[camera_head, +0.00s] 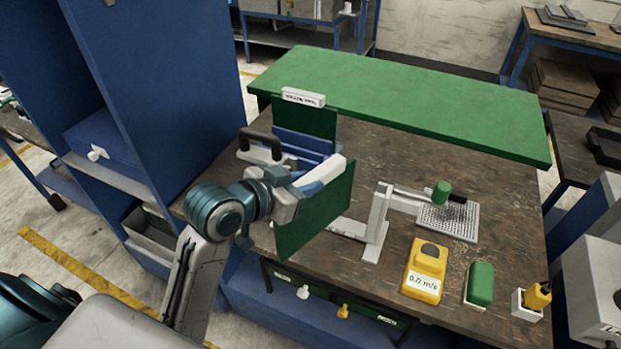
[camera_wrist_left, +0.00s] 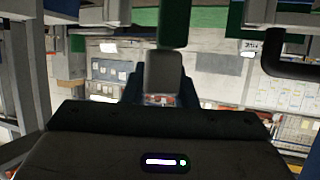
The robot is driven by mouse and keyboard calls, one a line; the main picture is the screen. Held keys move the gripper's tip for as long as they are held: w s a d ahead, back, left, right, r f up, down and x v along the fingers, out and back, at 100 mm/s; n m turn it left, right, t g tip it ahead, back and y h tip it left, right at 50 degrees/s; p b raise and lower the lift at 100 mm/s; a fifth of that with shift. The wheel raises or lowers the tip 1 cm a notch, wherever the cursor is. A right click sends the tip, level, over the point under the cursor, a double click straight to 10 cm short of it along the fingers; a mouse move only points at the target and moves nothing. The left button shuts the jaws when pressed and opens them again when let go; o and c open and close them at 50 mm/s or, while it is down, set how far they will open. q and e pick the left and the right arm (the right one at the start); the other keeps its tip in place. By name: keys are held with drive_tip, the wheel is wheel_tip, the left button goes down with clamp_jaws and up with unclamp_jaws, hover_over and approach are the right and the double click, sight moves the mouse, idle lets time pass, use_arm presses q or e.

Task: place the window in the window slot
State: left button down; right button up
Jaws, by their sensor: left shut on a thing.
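My left gripper (camera_head: 322,174) reaches in from the left and is shut on a dark green flat panel (camera_head: 318,220), which seems to be the window. The panel is upright, turned at an angle, in front of the table's near left part. In the left wrist view a green strip (camera_wrist_left: 174,22) shows at the fingers. Behind the gripper stands a second green upright panel (camera_head: 312,122) with a white label (camera_head: 303,97). Blue ribbed parts (camera_head: 298,143) stand before it, partly hidden by my arm. Which part is the window slot I cannot tell. My right gripper is out of view.
A dark handle (camera_head: 260,140) stands left of the blue parts. On the brown table (camera_head: 400,150) are a white arm-like stand (camera_head: 376,225), a perforated plate (camera_head: 448,221), a yellow device (camera_head: 425,270) and a green block (camera_head: 480,284). A tall blue cabinet (camera_head: 165,80) rises at the left.

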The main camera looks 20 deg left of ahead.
use_arm(q)
drive_tip(key=shift+w+a+f+b, duration=0.1)
drive_tip(key=shift+w+f+b, duration=0.05)
drive_tip(key=shift+w+b, duration=0.15)
drive_tip(key=shift+w+a, duration=0.1)
drive_tip(key=shift+w, duration=0.25)
drive_tip(key=w+a+f+p, duration=0.1)
drive_tip(key=w+f+p, duration=0.3)
drive_tip(key=w, duration=0.3)
drive_tip(key=shift+a, duration=0.4)
drive_tip(key=shift+w, duration=0.1)
drive_tip(key=c, duration=1.2)
unclamp_jaws()
drive_tip(key=shift+f, duration=0.1)
drive_tip(key=shift+o, duration=0.2)
